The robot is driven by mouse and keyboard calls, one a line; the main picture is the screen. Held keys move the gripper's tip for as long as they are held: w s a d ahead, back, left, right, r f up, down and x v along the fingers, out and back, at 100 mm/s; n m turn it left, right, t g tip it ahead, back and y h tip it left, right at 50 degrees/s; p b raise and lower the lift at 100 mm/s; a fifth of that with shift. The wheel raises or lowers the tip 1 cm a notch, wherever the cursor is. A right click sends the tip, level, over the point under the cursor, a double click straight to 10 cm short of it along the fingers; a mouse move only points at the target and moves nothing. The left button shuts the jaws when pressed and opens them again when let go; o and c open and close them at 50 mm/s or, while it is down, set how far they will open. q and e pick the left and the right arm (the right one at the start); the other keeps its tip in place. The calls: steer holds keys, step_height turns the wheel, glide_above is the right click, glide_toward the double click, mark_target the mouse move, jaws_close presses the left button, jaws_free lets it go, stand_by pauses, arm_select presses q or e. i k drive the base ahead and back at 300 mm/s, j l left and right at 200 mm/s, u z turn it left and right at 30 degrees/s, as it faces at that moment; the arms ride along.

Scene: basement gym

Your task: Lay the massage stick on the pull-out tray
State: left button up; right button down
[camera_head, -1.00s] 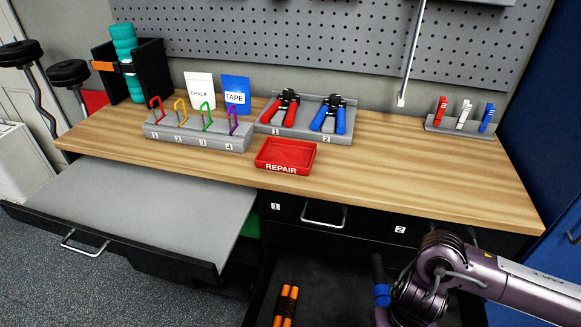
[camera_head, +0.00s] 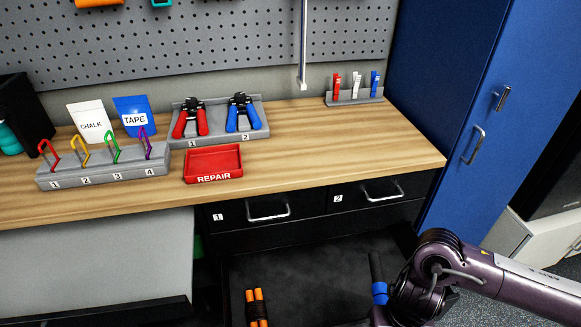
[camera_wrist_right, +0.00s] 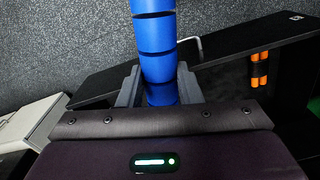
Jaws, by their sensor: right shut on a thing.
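The massage stick (camera_head: 380,292) is blue with a black end and stands roughly upright at the lower right of the head view, over the right side of the open drawer. In the right wrist view its blue ringed shaft (camera_wrist_right: 155,40) passes between the two fingers of my right gripper (camera_wrist_right: 160,88), which is shut on it. The stick's lower part is hidden by my right arm in the head view. The pull-out tray (camera_head: 90,260) is a flat grey surface below the worktop at the left, bare where it shows and cut off by the frame. My left gripper is not in view.
An open dark drawer (camera_head: 300,275) holds orange rolls (camera_head: 257,306). On the wooden worktop (camera_head: 320,150) stand a red REPAIR tray (camera_head: 213,163), a numbered clip rack (camera_head: 105,172) and a plier holder (camera_head: 260,134). A blue cabinet (camera_head: 440,80) stands at the right.

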mark_target(53, 283)
steer(key=k+j+z, duration=0.1)
steer(key=j, duration=0.3)
steer(key=k+j, duration=0.15)
steer(key=j, duration=0.3)
steer(key=k+j+z, duration=0.15)
steer(key=j, duration=0.25)
steer(key=k+j+z, duration=0.1)
steer(key=j, duration=0.3)
steer(key=k+j+z, duration=0.1)
steer(key=j, duration=0.3)
steer(key=k+j, duration=0.25)
steer(key=j+z, duration=0.05)
steer(key=j, duration=0.05)
